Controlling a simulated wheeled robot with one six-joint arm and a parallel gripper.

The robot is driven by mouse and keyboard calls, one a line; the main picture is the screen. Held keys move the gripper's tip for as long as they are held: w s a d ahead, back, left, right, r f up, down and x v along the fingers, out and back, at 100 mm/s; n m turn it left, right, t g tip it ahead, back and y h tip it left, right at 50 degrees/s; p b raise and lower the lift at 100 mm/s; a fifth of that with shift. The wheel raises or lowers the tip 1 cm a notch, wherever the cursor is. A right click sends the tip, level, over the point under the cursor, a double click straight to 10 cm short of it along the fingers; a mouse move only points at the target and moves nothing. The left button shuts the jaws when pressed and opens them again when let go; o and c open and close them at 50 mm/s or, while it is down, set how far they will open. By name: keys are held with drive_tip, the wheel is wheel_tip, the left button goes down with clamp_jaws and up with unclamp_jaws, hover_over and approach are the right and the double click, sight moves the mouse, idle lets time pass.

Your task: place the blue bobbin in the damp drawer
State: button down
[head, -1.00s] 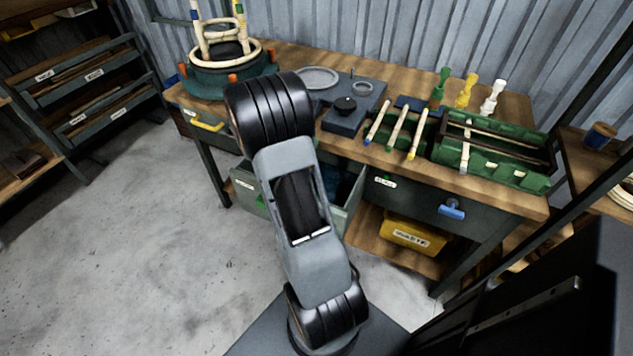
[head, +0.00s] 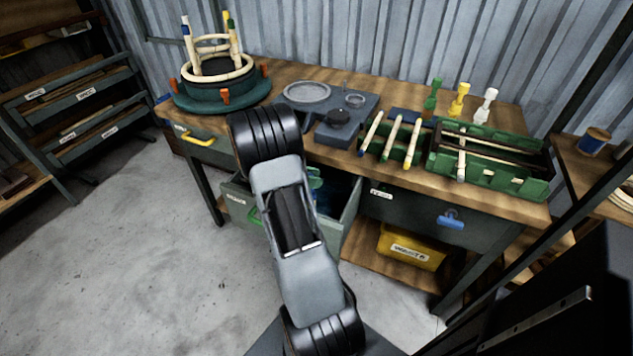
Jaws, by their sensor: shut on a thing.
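An open drawer (head: 348,218) with a green handle hangs out under the bench, left of centre. Its small label is too blurred to read, so I cannot confirm that it is the damp drawer. Dark blue shows inside it, and a small teal-blue thing (head: 315,180) shows at my arm's right edge, over the drawer. I cannot tell whether that is the blue bobbin. No blue bobbin stands with the green (head: 433,94), yellow (head: 459,100) and white (head: 486,106) bobbins at the back of the bench. My gripper is hidden behind my arm, which reaches over the open drawer.
A round teal form with a rattan frame (head: 216,70) stands at the bench's left. A green tray (head: 503,187) and several rods lie right of centre. A closed drawer with a blue handle (head: 450,221) and a yellow bin (head: 411,247) are at right. The left floor is clear.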

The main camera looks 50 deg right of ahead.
drive_tip(key=shift+s+d+f, duration=0.3)
drive_tip(key=shift+d+f, duration=0.05)
drive_tip(key=shift+f, duration=0.35)
drive_tip(key=c, duration=0.8)
unclamp_jaws()
drive_tip(key=shift+f, duration=0.1)
drive_tip(key=shift+c, duration=0.2)
drive_tip(key=shift+w+a+r, duration=0.1)
drive_tip(key=shift+r, duration=0.15)
drive_tip(key=p+v, duration=0.1)
drive_tip(key=v, duration=0.6)
drive_tip(key=shift+w+a, duration=0.1)
drive_tip(key=shift+a, duration=0.05)
